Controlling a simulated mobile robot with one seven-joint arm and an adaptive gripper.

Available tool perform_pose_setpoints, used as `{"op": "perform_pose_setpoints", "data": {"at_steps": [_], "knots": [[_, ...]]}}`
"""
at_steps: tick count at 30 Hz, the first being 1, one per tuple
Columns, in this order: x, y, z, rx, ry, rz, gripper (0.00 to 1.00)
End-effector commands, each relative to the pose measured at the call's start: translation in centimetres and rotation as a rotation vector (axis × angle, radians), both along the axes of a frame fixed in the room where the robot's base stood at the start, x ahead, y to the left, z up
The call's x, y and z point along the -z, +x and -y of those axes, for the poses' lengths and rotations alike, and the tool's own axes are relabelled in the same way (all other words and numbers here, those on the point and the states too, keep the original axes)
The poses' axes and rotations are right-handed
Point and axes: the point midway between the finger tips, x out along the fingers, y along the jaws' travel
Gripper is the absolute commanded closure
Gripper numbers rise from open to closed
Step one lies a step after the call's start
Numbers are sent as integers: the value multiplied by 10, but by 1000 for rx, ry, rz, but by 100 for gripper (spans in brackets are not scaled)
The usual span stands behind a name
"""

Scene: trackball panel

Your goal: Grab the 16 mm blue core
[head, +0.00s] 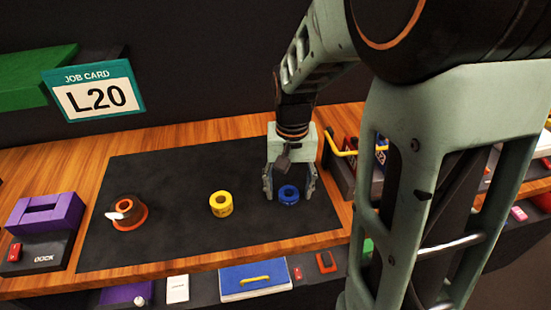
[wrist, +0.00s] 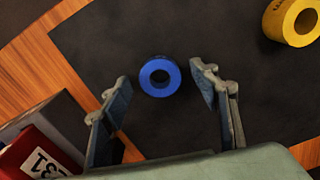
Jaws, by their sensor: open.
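The blue core (head: 289,194) is a short ring with a hole, lying on the black mat (head: 170,240) toward its right side. In the wrist view the blue core (wrist: 160,76) shows whole, a little beyond the fingertips and between their lines. My gripper (head: 289,192) is open and empty, pointing down over the blue core. In the wrist view my gripper's fingers (wrist: 160,78) stand apart on either side of it, with no contact visible. Any size marking on the blue core cannot be read.
A yellow ring (head: 220,204) stands left of the blue core. An orange-brown round piece (head: 127,213) sits farther left, near a purple dock (head: 45,213). A bin with red boxes and a yellow handle (head: 343,150) is close on the right.

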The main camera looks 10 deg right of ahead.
Motion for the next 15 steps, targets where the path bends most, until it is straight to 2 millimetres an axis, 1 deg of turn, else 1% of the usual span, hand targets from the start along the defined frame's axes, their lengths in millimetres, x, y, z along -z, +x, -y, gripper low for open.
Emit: {"op": "perform_pose_setpoints", "data": {"at_steps": [7,15], "knots": [[2,0,0,0,0,1,44],[2,0,0,0,0,1,74]]}}
